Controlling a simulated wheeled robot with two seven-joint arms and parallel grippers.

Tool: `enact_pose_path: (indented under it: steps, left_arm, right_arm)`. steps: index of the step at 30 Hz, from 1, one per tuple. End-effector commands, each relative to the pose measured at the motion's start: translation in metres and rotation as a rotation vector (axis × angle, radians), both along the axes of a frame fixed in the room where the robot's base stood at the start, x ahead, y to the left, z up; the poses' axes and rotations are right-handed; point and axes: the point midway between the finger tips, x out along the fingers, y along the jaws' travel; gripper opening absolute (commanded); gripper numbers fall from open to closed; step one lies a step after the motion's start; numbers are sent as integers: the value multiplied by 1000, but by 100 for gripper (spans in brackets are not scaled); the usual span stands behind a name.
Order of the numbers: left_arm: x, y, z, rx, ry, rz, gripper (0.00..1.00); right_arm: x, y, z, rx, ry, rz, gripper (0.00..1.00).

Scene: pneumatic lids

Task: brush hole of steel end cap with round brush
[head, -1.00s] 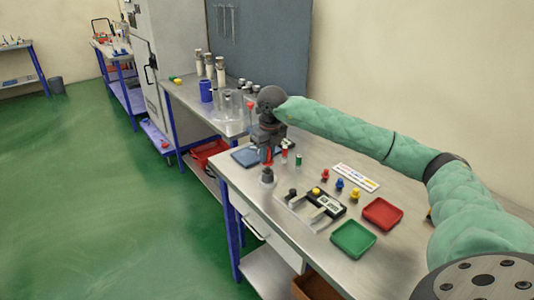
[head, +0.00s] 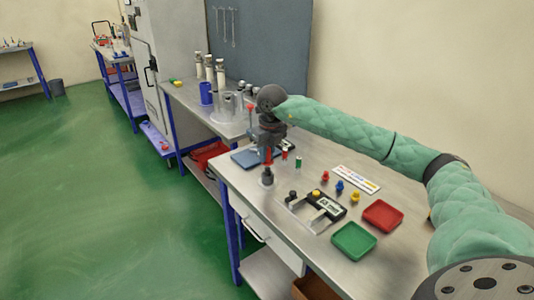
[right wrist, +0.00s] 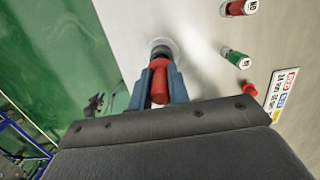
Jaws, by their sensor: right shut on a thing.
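The steel end cap (head: 267,181) stands upright near the left edge of the bench. My right gripper (head: 268,152) is above it, pointing down. It is shut on the red handle of the round brush (head: 268,157). The right wrist view shows the red handle (right wrist: 159,82) between the two blue-grey fingers (right wrist: 156,90). The dark brush head (right wrist: 160,52) is over the pale rim of the cap (right wrist: 164,43). Whether the bristles are inside the hole, and how deep, I cannot tell. My left gripper is in neither view.
A red-marked cylinder (head: 284,154) and a green one (head: 298,162) stand close right of the gripper. A fixture (head: 312,207), small coloured fittings (head: 340,186), a red tray (head: 383,216) and a green tray (head: 353,241) are toward the front right.

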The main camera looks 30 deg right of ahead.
Motion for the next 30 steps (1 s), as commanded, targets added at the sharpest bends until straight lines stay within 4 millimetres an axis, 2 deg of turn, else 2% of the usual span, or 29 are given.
enact_pose_path:
  steps: [4, 10, 30]
  left_arm:
    - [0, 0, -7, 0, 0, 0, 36]
    - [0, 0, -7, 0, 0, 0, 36]
    - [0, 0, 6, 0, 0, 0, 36]
  right_arm:
    - [0, 0, -9, 0, 0, 0, 0]
    - [0, 0, -9, 0, 0, 0, 0]
    - [0, 0, 27, 0, -1, 0, 0]
